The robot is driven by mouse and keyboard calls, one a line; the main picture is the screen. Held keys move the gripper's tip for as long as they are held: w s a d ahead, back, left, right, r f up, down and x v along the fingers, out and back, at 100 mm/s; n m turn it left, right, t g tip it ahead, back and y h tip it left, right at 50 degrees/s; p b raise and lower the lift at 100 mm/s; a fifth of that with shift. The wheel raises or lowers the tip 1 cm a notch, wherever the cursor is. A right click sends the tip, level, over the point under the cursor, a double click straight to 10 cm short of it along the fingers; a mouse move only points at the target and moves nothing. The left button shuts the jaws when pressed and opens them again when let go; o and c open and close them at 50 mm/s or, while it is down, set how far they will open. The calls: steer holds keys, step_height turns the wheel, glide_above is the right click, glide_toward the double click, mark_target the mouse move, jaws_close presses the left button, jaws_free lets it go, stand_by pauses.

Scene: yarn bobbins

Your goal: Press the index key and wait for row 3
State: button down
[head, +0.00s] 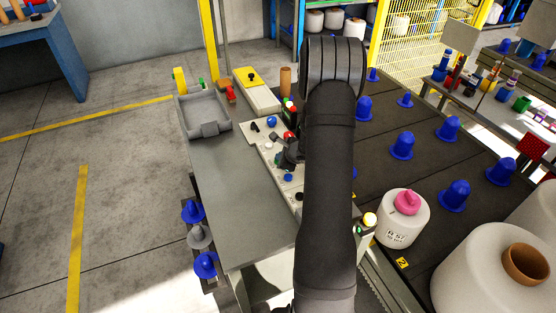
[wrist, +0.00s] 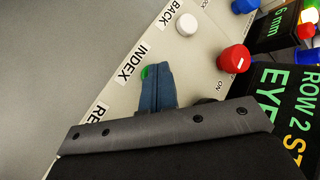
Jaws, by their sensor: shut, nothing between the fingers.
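The index key (wrist: 147,72) is a green button beside the label INDEX on a pale control panel (wrist: 205,90). My gripper (wrist: 157,68) is shut and empty, its fingertips over the key and hiding most of it. I cannot tell whether they press it. A dark display (wrist: 285,95) at the right of the wrist view reads "ROW 2 ST" and "EYE", cut off by the frame. In the head view my gripper (head: 281,159) is low at the panel (head: 262,153), partly hidden by my arm.
A white button (wrist: 187,24) by the label BACK and a red knob (wrist: 233,59) flank the fingers. A grey tray (head: 198,112) stands on the bench's far left. Blue pegs (head: 402,146) and a white yarn bobbin (head: 402,228) with a pink top stand at right.

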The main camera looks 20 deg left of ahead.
steer(key=shift+r, duration=0.95)
steer(key=shift+r, duration=2.5)
stand_by(2.0)
steer(key=shift+r, duration=1.9)
steer(key=shift+f, duration=0.1)
